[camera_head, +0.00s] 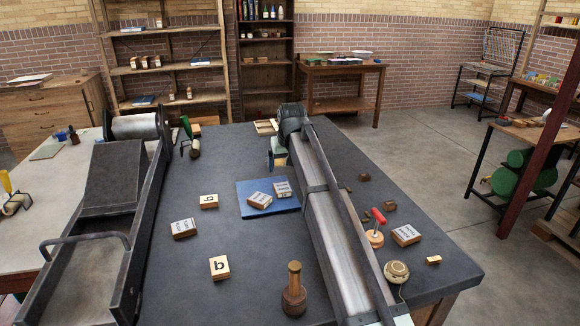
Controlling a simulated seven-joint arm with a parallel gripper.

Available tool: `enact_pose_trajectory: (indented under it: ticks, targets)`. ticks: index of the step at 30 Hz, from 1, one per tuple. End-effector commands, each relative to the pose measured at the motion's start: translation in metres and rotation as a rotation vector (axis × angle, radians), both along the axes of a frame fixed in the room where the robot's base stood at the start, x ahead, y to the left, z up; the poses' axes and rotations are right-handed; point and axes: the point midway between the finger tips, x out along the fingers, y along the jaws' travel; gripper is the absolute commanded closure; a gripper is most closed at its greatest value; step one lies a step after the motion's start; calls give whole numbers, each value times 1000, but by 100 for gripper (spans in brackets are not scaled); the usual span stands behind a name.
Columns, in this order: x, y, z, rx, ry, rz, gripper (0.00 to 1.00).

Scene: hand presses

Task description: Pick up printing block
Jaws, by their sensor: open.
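My gripper (278,160) points down over the far part of the dark table, just beyond the blue mat. Its jaws are open, and a pale wooden piece (281,162) shows at the fingertips; I cannot tell whether it is between them or behind. Two wooden printing blocks carry a single dark letter: one block (209,201) left of the mat and another block (219,267) nearer the front. Blocks with several lines of type lie at left (183,228), on the mat (259,200) (283,189) and at right (406,235). These are all clear of my gripper.
The dark table (330,140) also holds the blue mat (252,212), a wood-handled tool (293,292), a red-handled tool (376,228), a round pale object (396,271) and small brown pieces (363,177). A metal press (110,220) stands at left. My arm spans the table's middle.

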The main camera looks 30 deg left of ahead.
Motion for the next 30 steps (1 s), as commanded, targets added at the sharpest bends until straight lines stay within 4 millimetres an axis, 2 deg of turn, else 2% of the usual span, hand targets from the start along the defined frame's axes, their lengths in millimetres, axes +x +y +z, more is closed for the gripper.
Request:
enact_pose_trajectory:
  ticks: [1, 3, 10, 14, 17, 21, 24, 30]
  targets:
    - [0, 0, 0, 0, 0, 0, 6]
    - [0, 0, 0, 0, 0, 0, 0]
    - [1, -1, 0, 0, 0, -2, 0]
    - [17, -18, 0, 0, 0, -27, 0]
    - [43, -48, 3, 2, -4, -71, 0]
    - [83, -114, 10, 9, -11, -155, 0]
    - [105, -164, 16, 14, -18, -215, 0]
    - [129, -251, 25, 20, -31, -314, 0]
